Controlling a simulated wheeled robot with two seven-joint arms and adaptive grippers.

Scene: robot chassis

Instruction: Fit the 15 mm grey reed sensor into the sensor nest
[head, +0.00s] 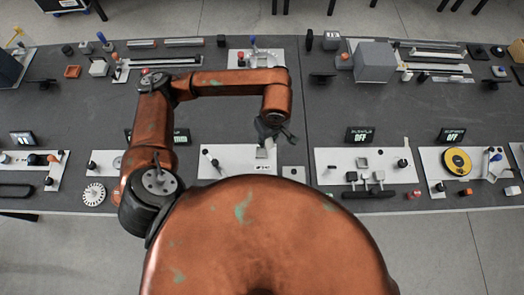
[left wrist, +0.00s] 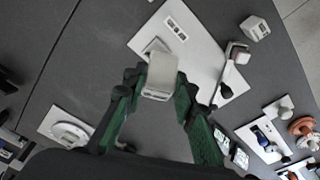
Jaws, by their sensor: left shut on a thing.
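My left gripper (head: 275,133) is over the right part of a white plate (head: 235,160) in the head view. In the left wrist view my left gripper (left wrist: 161,88) has its green-lined fingers on both sides of a light grey block, the reed sensor (left wrist: 159,76), and is shut on it. The sensor hangs over the same plate (left wrist: 203,58). A small pale fixture (left wrist: 155,47), perhaps the sensor nest, shows just behind the sensor and is partly hidden by it. I cannot tell whether the two touch. My right gripper is in neither view.
A black-knobbed lever (head: 214,162) stands on the left of this plate. A small grey square plate (head: 293,173) lies to its right. Other station plates (head: 367,166) line the front edge. A grey box (head: 374,62) stands at the back. The dark table's middle is mostly clear.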

